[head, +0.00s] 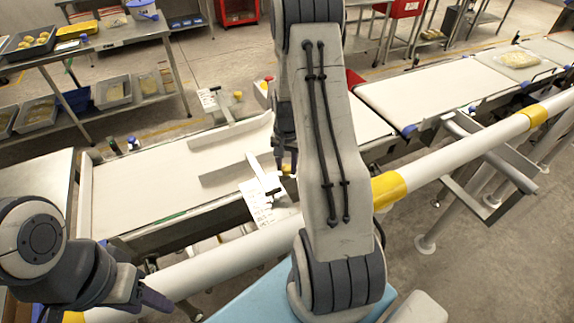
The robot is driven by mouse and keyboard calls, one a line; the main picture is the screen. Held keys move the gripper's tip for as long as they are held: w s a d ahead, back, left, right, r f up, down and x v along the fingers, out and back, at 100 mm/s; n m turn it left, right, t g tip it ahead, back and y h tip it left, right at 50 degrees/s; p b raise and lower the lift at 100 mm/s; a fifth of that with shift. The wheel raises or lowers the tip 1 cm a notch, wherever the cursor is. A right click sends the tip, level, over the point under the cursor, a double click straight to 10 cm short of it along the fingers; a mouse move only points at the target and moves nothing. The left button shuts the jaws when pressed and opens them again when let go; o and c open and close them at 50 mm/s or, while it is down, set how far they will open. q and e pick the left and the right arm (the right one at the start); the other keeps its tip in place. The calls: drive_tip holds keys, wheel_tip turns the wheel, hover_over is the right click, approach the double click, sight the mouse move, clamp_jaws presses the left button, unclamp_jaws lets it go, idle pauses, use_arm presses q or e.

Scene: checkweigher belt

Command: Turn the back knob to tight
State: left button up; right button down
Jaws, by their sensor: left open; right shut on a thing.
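Two pale guide rails stand on the belt: a back rail (240,131) and a front rail (226,169). A second white card (259,203) hangs at the front rail's bracket (262,178). My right gripper (285,166) points down near the front rail's right end, partly behind my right arm. My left gripper (152,299) is open and empty at the lower left, apart from the belt. The knob's setting is not readable.
A white rail with yellow bands (450,152) runs along the front of the conveyor. A red-and-yellow button box (265,86) stands behind the belt. A bagged product (519,58) lies on the far right belt. The left belt (125,190) is clear.

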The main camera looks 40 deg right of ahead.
sight(287, 167)
idle(0.5)
drive_tip(key=shift+c, duration=2.2)
unclamp_jaws()
wheel_tip(287, 167, up, 10)
drive_tip(key=b, duration=0.2)
drive_tip(key=shift+r, duration=0.25)
